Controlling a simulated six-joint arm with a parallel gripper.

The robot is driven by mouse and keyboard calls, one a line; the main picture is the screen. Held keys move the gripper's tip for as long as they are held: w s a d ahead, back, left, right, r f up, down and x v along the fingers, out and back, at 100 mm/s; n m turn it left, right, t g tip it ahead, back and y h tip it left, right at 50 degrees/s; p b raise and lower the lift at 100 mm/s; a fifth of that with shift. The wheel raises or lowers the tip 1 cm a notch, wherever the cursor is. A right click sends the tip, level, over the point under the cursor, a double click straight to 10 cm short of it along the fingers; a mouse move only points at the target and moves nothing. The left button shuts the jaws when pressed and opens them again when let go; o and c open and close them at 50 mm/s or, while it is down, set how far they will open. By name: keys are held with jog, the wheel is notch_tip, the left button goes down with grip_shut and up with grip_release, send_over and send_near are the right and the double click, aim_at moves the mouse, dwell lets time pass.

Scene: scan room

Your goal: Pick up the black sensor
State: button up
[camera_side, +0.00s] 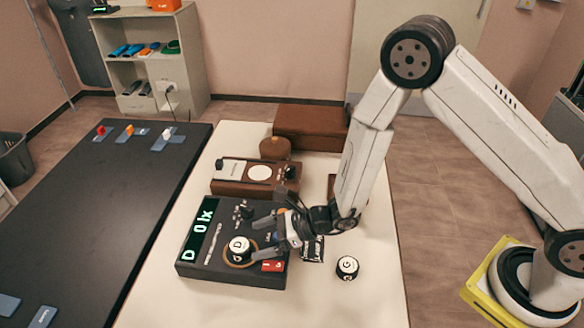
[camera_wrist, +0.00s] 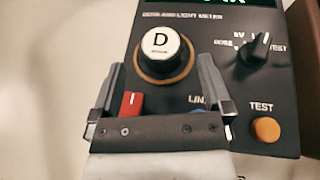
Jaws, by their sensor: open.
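A black round sensor with a white top marked D (camera_side: 240,249) sits in an orange-ringed seat on the dark light meter (camera_side: 195,270); it also shows in the wrist view (camera_wrist: 161,46). A second black sensor with a white top marked G (camera_side: 347,267) stands on the table to the right. My gripper (camera_side: 261,238) is open and empty over the meter, pointing toward the D sensor. In the wrist view its fingertips (camera_wrist: 160,75) lie left and right of the D sensor's near side. I cannot tell whether they touch it.
The meter has a red switch (camera_wrist: 131,103), a black knob (camera_wrist: 260,48) and an orange test button (camera_wrist: 266,129). A black packet (camera_side: 313,249) lies beside my gripper. A brown device (camera_side: 230,187) and a brown case (camera_side: 310,122) stand behind.

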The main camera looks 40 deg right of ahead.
aim_at(242, 245)
jog(key=shift+x, duration=2.25)
jog(key=shift+f, duration=0.1)
grip_shut()
notch_tip(242, 245, up, 10)
